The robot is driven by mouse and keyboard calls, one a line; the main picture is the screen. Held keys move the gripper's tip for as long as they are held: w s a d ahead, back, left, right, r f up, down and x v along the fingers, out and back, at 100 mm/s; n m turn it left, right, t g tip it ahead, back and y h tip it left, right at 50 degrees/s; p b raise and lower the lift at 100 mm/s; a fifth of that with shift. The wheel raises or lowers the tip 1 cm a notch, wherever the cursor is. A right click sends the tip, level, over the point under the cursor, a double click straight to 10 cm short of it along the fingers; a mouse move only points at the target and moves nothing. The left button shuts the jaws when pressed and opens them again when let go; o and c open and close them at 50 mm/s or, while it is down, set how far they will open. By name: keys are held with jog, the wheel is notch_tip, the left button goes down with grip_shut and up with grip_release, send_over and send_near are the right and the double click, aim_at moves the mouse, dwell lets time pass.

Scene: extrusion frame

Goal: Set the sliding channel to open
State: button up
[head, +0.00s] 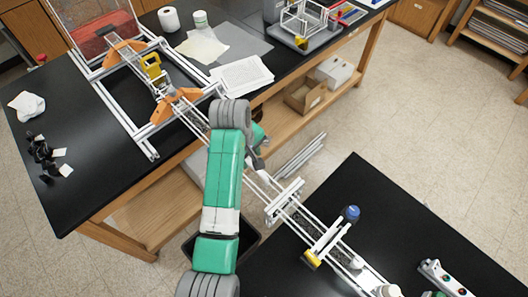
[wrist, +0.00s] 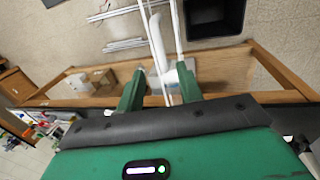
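A long pale extrusion rail assembly (head: 305,221) runs diagonally from the left bench, behind my arm, to the right bench. On the left bench it meets a pale frame (head: 140,137) with orange brackets and a yellow block (head: 152,67). On the right it carries a pale cross-piece (head: 284,201) and a bar with a blue knob (head: 351,213) and a yellow end (head: 312,259). I cannot tell which part is the sliding channel or its setting. My gripper (wrist: 159,84) has its green fingers apart, with pale rails showing between them; contact is unclear. In the head view my arm mostly hides it.
Papers (head: 242,76), a white roll (head: 169,19) and a white cloth (head: 27,105) lie on the left bench. A control box (head: 445,278) stands on the right bench. A dark bin (head: 247,236) sits in the gap between benches, under the rails.

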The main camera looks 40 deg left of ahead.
jog(key=f, duration=0.2)
jog(key=w+f, duration=0.1)
jog(key=f, duration=0.4)
jog(key=shift+w+d+f, duration=0.2)
jog(key=shift+d+f, duration=0.1)
jog(key=shift+f, duration=0.05)
grip_shut()
